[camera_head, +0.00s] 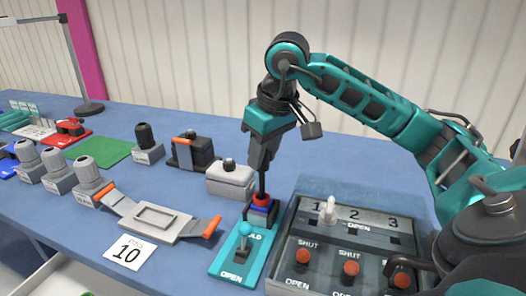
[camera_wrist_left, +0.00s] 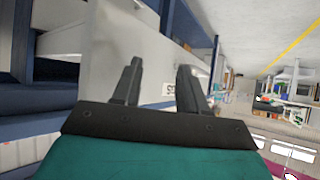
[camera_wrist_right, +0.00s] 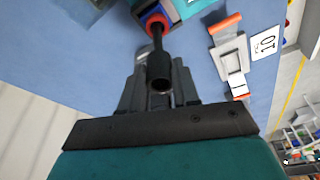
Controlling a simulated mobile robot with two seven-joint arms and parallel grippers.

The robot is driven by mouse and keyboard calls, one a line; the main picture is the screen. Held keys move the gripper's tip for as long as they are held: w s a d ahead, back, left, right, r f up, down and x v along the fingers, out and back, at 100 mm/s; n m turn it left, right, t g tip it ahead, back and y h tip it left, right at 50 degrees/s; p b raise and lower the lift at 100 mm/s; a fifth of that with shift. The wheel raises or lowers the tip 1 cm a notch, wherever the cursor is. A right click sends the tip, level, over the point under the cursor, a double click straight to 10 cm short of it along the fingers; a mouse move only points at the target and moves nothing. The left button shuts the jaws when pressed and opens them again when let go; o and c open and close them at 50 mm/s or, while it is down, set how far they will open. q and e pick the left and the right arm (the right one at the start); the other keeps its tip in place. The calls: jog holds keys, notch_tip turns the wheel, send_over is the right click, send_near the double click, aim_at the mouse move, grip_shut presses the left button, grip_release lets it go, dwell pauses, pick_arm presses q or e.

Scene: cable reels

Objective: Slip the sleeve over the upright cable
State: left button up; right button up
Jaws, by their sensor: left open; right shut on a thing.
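My right gripper (camera_head: 261,165) points down above a small blue block with a red ring (camera_head: 262,200) on top. A thin dark upright rod, seemingly the cable (camera_head: 262,184), runs between the ring and the gripper. In the right wrist view my right gripper (camera_wrist_right: 158,92) is shut on a dark tube with a hollow near end, seemingly the sleeve (camera_wrist_right: 160,72). The tube is in line with the red ring (camera_wrist_right: 155,22). I cannot tell how far the tube is over the cable. My left gripper (camera_wrist_left: 155,85) is open and empty, away from the bench.
A teal lever panel (camera_head: 225,263) and a grey switch box (camera_head: 330,250) stand close to the block in front. A grey box with a black knob (camera_head: 231,180) is just left. A tray with orange handles (camera_head: 155,220) lies further left. Blue bench is clear behind.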

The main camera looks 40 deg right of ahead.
jog(key=shift+f+b, duration=0.75)
jog(key=shift+f, duration=0.1)
jog(key=o, duration=1.1)
jog(key=shift+c, duration=0.2)
jog(key=shift+r, duration=0.15)
jog(key=p+v, duration=0.3)
jog(key=v, duration=0.9)
jog(key=shift+r, duration=0.35)
